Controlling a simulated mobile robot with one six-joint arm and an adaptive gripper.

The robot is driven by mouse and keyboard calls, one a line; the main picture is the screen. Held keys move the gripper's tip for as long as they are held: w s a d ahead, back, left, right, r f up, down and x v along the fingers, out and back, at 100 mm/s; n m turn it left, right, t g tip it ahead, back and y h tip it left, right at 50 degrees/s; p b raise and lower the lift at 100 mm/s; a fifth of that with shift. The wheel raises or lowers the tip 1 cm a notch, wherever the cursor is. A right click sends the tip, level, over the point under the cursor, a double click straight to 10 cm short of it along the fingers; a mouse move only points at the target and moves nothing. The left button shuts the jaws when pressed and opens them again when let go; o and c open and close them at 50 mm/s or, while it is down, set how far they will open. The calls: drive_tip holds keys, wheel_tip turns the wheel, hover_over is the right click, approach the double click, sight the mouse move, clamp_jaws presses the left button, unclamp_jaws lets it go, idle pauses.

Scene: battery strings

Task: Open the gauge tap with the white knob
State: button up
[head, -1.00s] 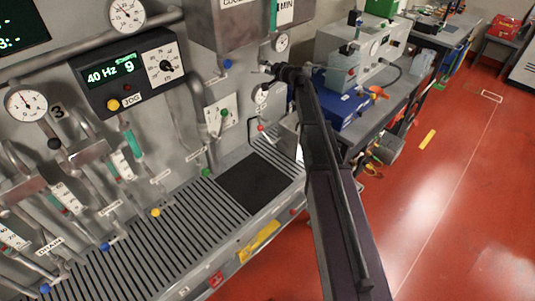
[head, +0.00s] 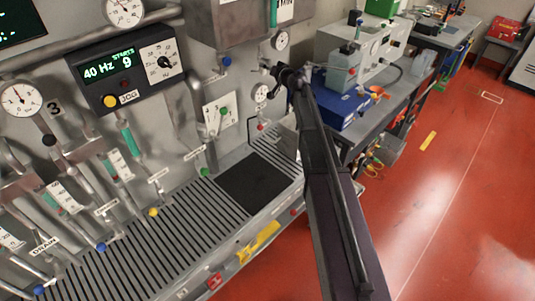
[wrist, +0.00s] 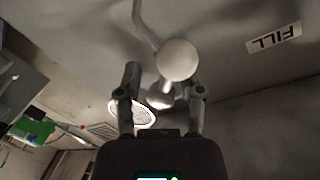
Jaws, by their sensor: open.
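A round pale knob (wrist: 178,60) on a thin bent metal rod shows in the wrist view, at the upper middle. My gripper (wrist: 163,82) is open, with one finger on each side of the picture below and beside the knob. I cannot tell whether the right finger touches it. A white-faced gauge (wrist: 138,112) shows behind, partly covered by the left finger and a short stem. In the head view my gripper (head: 276,72) is at the panel's right end, just above a small gauge (head: 261,93). The knob cannot be made out there.
A FILL label (wrist: 273,38) is on the panel right of the knob in the wrist view. In the head view a green-knobbed valve plate (head: 222,112) is left of my gripper. A blue box (head: 342,104) stands on the bench to the right. Red floor is clear at right.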

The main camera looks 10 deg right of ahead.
drive_tip(key=shift+w+d+f+n+t+b, duration=0.1)
drive_tip(key=shift+n+t+b, duration=0.1)
drive_tip(key=shift+n, duration=0.35)
drive_tip(key=shift+d+f+n+t+b, duration=0.1)
drive_tip(key=shift+n+b, duration=0.15)
drive_tip(key=shift+n, duration=0.35)
drive_tip(key=shift+w+d+n+t+b, duration=0.1)
drive_tip(key=shift+n+b, duration=0.1)
drive_tip(key=shift+n, duration=0.35)
drive_tip(key=shift+w+d+n+t+b, duration=0.15)
drive_tip(key=shift+n+b, duration=0.15)
drive_tip(key=shift+n, duration=0.5)
drive_tip(key=shift+s+d+n+t+b, duration=0.15)
drive_tip(key=shift+n+b, duration=0.1)
drive_tip(key=shift+n, duration=0.55)
drive_tip(key=v, duration=1.4)
drive_tip(key=s+a+f+g+b, duration=0.4)
drive_tip(key=s+f, duration=0.3)
drive_tip(key=f, duration=0.3)
drive_tip(key=s+a+f+g+b, duration=0.4)
drive_tip(key=s+a+f, duration=0.3)
drive_tip(key=f, duration=0.2)
drive_tip(key=shift+s+f+n+g, duration=0.3)
drive_tip(key=shift+f+g, duration=0.05)
drive_tip(key=shift+g, duration=0.55)
